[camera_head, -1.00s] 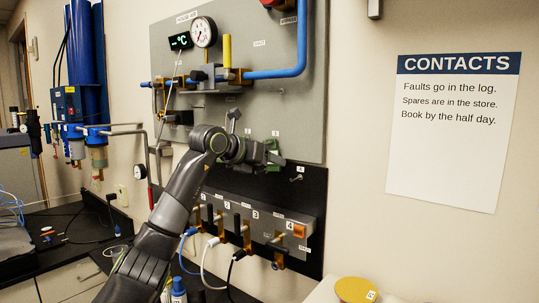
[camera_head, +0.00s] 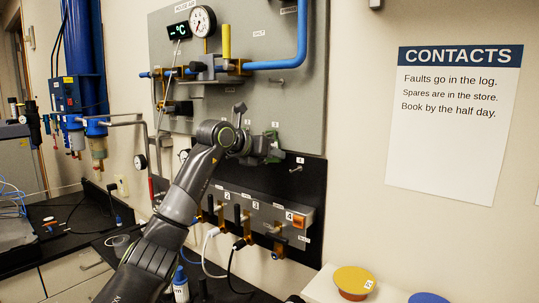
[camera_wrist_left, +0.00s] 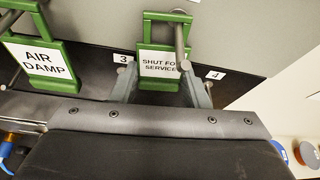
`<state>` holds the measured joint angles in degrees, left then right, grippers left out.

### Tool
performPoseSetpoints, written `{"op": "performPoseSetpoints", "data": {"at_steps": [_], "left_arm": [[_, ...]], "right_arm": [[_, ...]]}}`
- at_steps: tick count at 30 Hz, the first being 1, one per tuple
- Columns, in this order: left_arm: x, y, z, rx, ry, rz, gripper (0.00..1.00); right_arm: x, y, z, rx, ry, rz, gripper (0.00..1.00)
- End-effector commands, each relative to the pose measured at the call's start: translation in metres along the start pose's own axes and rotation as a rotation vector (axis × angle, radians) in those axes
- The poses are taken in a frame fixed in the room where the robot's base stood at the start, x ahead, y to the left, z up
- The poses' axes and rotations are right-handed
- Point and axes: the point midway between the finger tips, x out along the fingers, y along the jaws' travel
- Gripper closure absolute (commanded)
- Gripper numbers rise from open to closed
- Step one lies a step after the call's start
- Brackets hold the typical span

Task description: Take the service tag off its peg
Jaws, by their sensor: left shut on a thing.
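The service tag is a green frame with a white plate reading "SHUT FOR SERVICE" (camera_wrist_left: 160,63). It shows in the left wrist view between the pegs labelled 3 and 4. My left gripper (camera_wrist_left: 163,88) is shut on it, one finger at each side. A grey peg (camera_wrist_left: 181,42) runs through the tag's open upper frame, so the tag still appears to be around it. In the head view my left gripper (camera_head: 268,148) is at the dark strip of the panel and mostly hides the tag. My right gripper is not in view.
A bare peg (camera_head: 296,169) is at label 4. Below is a valve block (camera_head: 268,222) with hoses. A yellow-topped disc (camera_head: 354,280) and a blue disc (camera_head: 428,298) are at lower right.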

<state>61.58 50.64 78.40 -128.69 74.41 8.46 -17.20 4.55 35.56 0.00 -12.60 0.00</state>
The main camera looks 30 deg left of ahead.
Motion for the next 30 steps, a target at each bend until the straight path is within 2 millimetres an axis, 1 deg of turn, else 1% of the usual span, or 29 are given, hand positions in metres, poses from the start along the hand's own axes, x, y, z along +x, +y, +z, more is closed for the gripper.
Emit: {"op": "performPoseSetpoints", "data": {"at_steps": [1, 6, 14, 30], "left_arm": [[0.000, 0.000, 0.000, 0.000, 0.000, 0.000, 0.77], [0.000, 0.000, 0.000, 0.000, 0.000, 0.000, 0.99], [-0.003, -0.001, 0.001, 0.001, -0.001, 0.000, 1.00], [-0.017, -0.008, 0.003, 0.000, -0.001, 0.000, 1.00]], "right_arm": [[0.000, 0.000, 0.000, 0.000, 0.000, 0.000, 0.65], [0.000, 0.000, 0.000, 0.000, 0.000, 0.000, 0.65], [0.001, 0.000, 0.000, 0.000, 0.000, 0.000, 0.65], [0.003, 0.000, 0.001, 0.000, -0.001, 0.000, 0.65]]}}
